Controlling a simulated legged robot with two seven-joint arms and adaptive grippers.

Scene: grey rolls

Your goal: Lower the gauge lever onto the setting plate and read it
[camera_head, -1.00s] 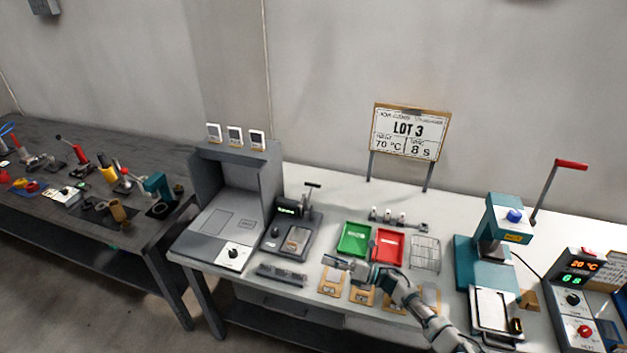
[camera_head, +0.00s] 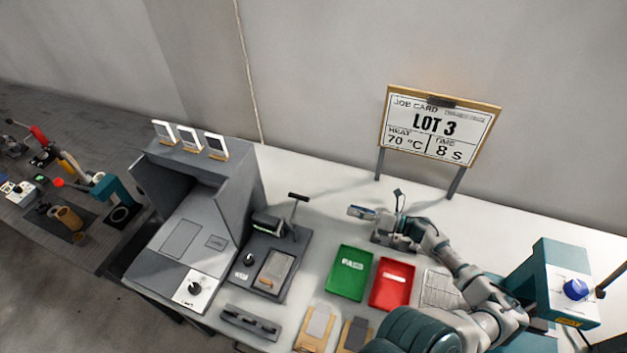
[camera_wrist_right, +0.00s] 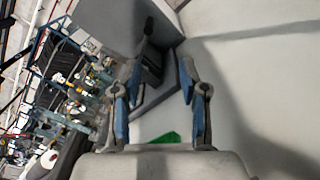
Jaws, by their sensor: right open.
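The gauge (camera_head: 268,225) is a dark stand with a small display, left of the coloured trays in the head view. Its lever (camera_head: 297,203) is raised, with a dark crossbar handle at the top. A light rectangular plate (camera_head: 275,270), which looks like the setting plate, lies on the gauge's base. My right gripper (camera_head: 374,210) is open and empty, to the right of the lever and apart from it, pointing left. In the right wrist view, the dark gauge (camera_wrist_right: 152,66) shows beyond the open blue-padded fingers (camera_wrist_right: 163,78). My left gripper is not seen.
A grey hooded box (camera_head: 190,225) stands left of the gauge. Green (camera_head: 349,273) and red (camera_head: 391,284) trays lie to its right. A dark rack (camera_head: 250,322) lies in front. A job card (camera_head: 438,126) stands behind. The white table between gauge and card is clear.

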